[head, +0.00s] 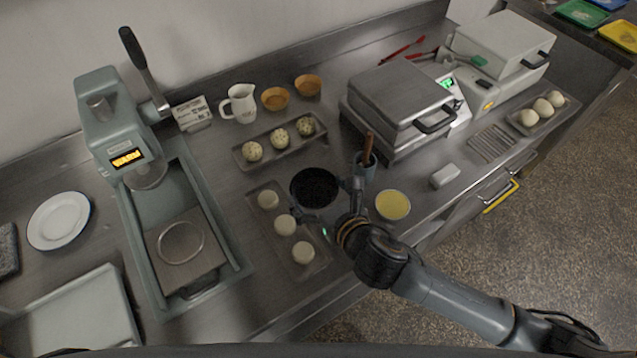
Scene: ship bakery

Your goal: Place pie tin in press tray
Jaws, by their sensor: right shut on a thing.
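A dark round tin (314,185), which looks like the pie tin, is at the middle of the counter, between the dough trays and the yellow-filled bowl. My right gripper (334,204) reaches in from the lower right and is shut on the near right edge of this tin. I cannot tell whether the tin touches the counter. The press (112,120) stands at the left with its lever up. Its press tray (163,244) lies in front of the press head and bears a round ring outline, with no dark tin on it. My left gripper is not in view.
A tray of pale dough rounds (262,222) lies between the tin and the press. Behind are a tray of speckled balls (242,161) and a white jug (240,104). A cup with a brown handle (366,163) and a yellow-filled bowl (393,205) flank my gripper.

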